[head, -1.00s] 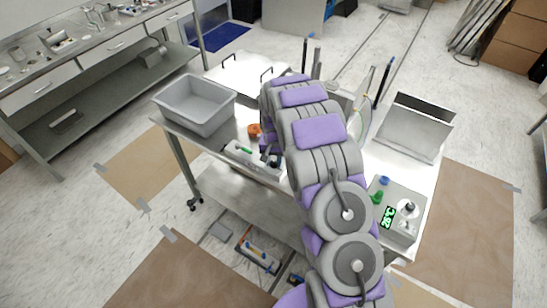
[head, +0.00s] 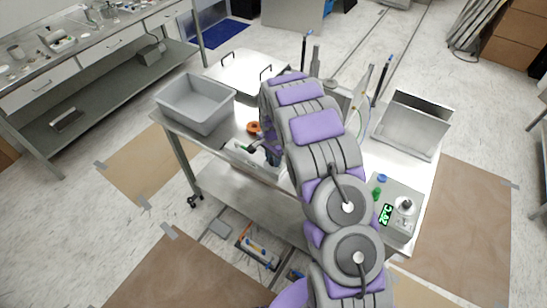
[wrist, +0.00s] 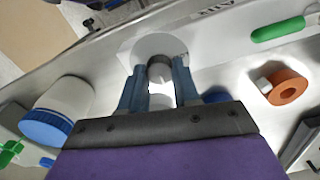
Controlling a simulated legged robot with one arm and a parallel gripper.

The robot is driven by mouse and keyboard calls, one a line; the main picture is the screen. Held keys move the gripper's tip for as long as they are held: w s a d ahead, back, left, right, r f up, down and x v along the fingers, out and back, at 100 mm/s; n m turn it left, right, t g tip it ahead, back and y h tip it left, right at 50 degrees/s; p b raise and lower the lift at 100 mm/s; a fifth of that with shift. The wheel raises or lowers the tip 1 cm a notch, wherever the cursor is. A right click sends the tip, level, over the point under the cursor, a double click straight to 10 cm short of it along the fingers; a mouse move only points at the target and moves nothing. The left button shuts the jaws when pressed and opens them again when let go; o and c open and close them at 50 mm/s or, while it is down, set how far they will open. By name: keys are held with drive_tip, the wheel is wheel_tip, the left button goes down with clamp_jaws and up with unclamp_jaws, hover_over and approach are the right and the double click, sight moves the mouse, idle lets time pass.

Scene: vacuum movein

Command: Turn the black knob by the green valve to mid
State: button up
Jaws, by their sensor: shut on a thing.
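The black knob (wrist: 160,69) stands on a round white dial on a pale panel, at the upper middle of the wrist view. My gripper (wrist: 159,72) is shut on it, with one blue-grey finger on each side. The knob's pointer position cannot be read. The green valve (wrist: 278,29) is a long green handle on the same panel, to the right. In the head view my arm hides the knob.
An orange ring (wrist: 287,88) lies to the right. A grey bin (head: 196,122) and a metal tray (head: 245,75) stand on the cart. A 20°C device (head: 398,215) stands at right.

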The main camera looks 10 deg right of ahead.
sight(272, 160)
drive_tip(key=shift+s, duration=0.1)
idle(0.3)
drive_tip(key=o, duration=1.1)
drive_tip(key=shift+a, duration=0.2)
drive_tip(key=shift+c, duration=0.2)
drive_tip(key=shift+d+r, duration=0.1)
drive_tip(key=shift+r, duration=0.5)
wheel_tip(272, 160, up, 16)
drive_tip(key=p, duration=0.1)
